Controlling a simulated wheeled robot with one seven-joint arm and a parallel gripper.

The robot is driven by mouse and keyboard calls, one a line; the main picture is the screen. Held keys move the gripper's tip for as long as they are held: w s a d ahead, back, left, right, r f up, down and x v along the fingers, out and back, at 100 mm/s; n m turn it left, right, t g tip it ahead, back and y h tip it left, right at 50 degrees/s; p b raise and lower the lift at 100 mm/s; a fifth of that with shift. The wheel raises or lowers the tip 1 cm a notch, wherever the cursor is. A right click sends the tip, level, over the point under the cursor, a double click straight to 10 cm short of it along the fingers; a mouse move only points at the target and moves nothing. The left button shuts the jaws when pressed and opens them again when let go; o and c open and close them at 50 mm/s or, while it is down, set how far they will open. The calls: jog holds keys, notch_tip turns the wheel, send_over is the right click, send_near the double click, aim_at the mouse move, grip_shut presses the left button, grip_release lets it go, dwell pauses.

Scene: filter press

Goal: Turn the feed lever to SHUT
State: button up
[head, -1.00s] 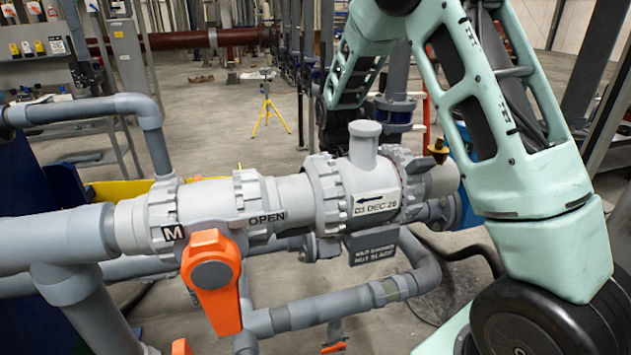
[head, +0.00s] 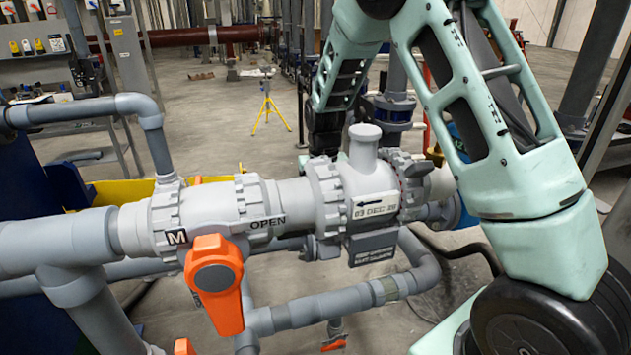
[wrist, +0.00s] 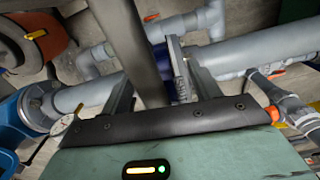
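The feed lever (head: 215,285) is orange and sits on the grey valve body in the head view. Its rounded hub is at the top and its handle hangs down, tilted slightly right. An OPEN label (head: 268,222) is on the pipe to its upper right, and an M label (head: 177,237) is to its upper left. No SHUT label can be read. In the wrist view my gripper (wrist: 160,78) is open, its two grey fingers apart. A grey post or pipe shows between them; I cannot tell how near it is. In the head view my gripper is hidden behind the piping.
A lower pipe (head: 330,306) passes right of the lever. A yellow tripod (head: 267,108) stands on open floor behind. Piping crowds the wrist view.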

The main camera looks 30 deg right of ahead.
jog(key=shift+r, duration=0.1)
notch_tip(320, 180, up, 7)
jog(key=p, duration=0.5)
jog(key=shift+d, duration=0.15)
